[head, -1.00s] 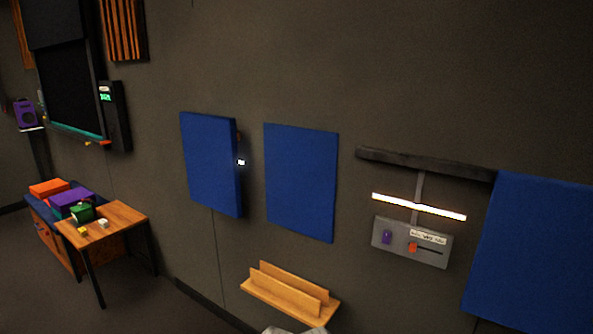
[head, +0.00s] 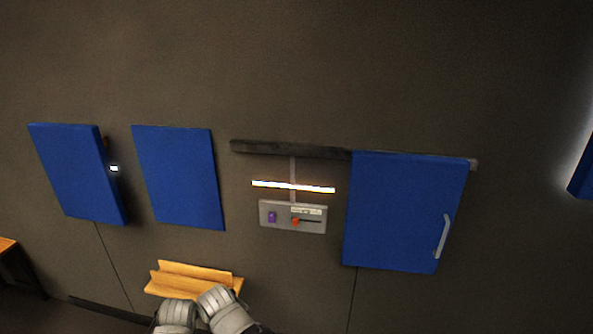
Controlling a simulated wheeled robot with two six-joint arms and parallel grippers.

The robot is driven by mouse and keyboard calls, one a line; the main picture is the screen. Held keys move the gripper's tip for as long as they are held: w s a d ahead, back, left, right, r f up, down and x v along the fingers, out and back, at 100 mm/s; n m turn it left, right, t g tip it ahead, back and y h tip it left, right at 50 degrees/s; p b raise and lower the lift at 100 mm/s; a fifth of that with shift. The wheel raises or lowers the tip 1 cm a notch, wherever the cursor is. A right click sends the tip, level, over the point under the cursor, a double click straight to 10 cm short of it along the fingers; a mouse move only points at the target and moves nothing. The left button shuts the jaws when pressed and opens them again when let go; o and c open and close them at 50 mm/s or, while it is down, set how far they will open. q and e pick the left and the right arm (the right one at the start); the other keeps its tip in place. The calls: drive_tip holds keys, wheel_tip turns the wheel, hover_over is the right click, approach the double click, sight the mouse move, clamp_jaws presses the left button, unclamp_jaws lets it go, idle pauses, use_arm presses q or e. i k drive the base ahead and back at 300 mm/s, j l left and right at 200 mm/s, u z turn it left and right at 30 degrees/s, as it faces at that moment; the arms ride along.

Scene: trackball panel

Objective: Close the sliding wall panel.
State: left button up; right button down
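The sliding wall panel (head: 395,212) is a blue board hanging at the right end of a dark rail (head: 290,148) on the wall. A light vertical handle (head: 443,237) is on its right side. A glowing light bar (head: 293,187) is above the plate. Grey rounded parts of my own arms show at the bottom edge. No gripper fingers can be made out.
Two more blue panels, one thick (head: 75,175) and one flat (head: 180,178), are on the wall at left. A wooden shelf (head: 190,279) sticks out low, close to my arms. Part of a wooden table (head: 7,244) shows at far left. Another blue panel (head: 582,165) is at the right edge.

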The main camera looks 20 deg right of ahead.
sight(402, 209)
drive_tip(key=z, duration=1.55)
